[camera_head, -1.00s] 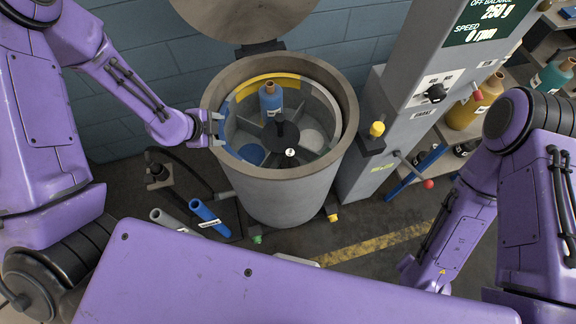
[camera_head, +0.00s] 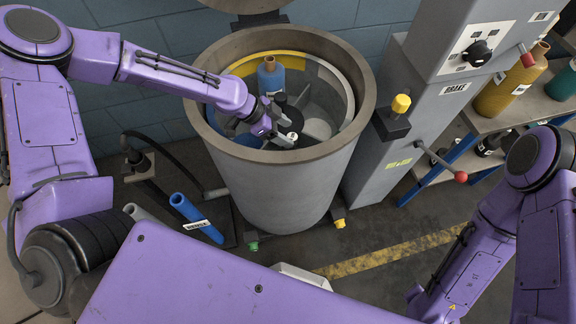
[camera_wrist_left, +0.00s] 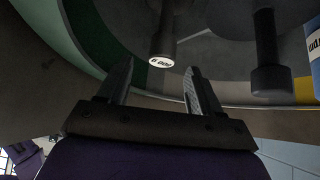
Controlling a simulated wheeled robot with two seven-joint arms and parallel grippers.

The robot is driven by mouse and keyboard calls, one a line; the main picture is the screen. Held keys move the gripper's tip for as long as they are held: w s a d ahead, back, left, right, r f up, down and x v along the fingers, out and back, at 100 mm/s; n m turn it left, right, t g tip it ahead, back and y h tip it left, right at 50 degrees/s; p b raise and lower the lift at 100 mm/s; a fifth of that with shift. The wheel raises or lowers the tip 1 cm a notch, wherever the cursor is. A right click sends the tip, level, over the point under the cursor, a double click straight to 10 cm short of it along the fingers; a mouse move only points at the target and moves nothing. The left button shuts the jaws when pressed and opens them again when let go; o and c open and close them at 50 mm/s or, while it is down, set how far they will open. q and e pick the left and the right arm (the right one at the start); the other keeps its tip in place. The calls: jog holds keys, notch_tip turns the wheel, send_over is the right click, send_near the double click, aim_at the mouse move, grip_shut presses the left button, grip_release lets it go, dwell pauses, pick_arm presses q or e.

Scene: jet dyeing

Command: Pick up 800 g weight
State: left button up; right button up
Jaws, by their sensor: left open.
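The 800 g weight (camera_head: 292,138) is a small dark cylinder with a white label on its end, inside the round grey drum (camera_head: 268,190). It also shows in the left wrist view (camera_wrist_left: 163,48), its label reading upside down. My left gripper (camera_head: 281,120) is inside the drum mouth, open and empty, beside the weight. In the left wrist view its two fingers (camera_wrist_left: 159,74) are spread, and the weight's labelled end appears between and beyond the tips, apart from them. My right arm shows at right, but its gripper is out of view.
A blue yarn cone (camera_head: 268,80) stands in the drum behind my left wrist. A dark knob (camera_wrist_left: 272,78) hangs to the right in the wrist view. The drum rim surrounds my gripper. A grey control column (camera_head: 385,150) with a red-tipped lever (camera_head: 460,177) stands right of the drum.

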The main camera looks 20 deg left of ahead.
pick_arm(q)
jog(key=x, duration=0.5)
jog(key=a+f+p+x, duration=0.1)
jog(key=x, duration=0.2)
jog(key=shift+s+a, duration=0.1)
jog(key=shift+s, duration=0.15)
jog(key=shift+r, duration=0.1)
grip_shut()
jog(key=shift+r, duration=0.1)
dwell(0.8)
